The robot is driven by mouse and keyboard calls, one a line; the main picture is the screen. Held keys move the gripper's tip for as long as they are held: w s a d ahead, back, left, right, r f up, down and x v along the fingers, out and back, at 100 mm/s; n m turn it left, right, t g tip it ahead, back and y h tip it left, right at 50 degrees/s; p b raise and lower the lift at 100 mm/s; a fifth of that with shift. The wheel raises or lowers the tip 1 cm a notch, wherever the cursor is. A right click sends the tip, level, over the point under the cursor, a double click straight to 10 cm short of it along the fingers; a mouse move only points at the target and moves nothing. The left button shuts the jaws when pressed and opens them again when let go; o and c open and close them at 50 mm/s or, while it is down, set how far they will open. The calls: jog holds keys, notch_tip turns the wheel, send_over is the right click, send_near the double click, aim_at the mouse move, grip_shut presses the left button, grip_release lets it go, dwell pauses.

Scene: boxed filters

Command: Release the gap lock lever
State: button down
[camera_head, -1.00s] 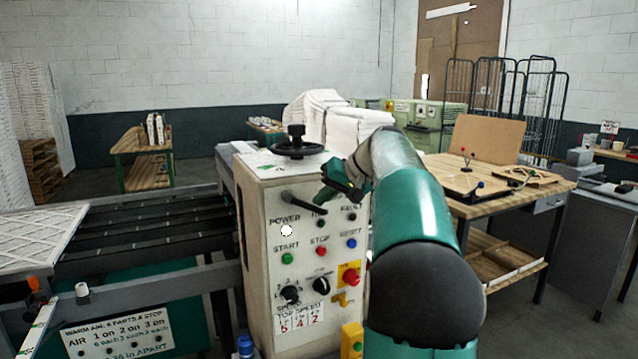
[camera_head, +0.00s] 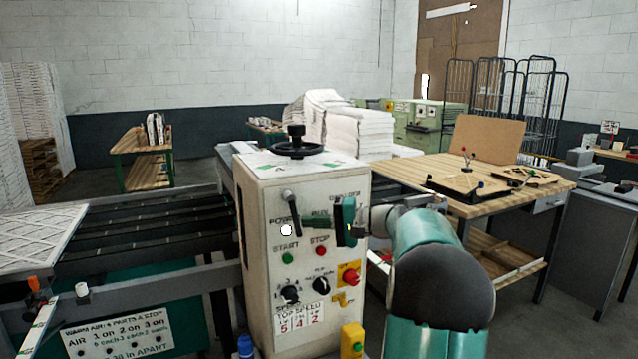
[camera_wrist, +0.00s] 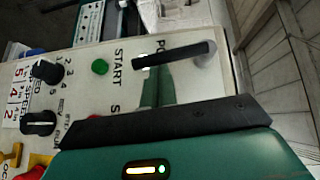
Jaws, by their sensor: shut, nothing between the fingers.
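The gap lock lever (camera_head: 292,210) is a dark handle on a round pivot near the top left of the cream control cabinet's face (camera_head: 263,270). It points steeply down, leaning slightly right. In the wrist view the lever (camera_wrist: 172,56) runs leftward from its pale pivot. My gripper (camera_head: 306,221) is shut and empty, reaching in from the right. The fingertips also show in the wrist view (camera_wrist: 150,74), just below the lever. My gripper hides part of the panel's upper labels and lamps.
The green start button (camera_head: 288,258) and red stop button (camera_head: 321,251) sit just below my gripper. A red emergency knob (camera_head: 351,277) is lower right. A black handwheel (camera_head: 296,149) tops the cabinet. A wooden bench (camera_head: 480,200) stands to the right.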

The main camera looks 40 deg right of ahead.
jog(key=shift+w+a+f, duration=0.2)
jog(key=shift+a+f, duration=0.15)
jog(key=shift+a, duration=0.2)
dwell(0.4)
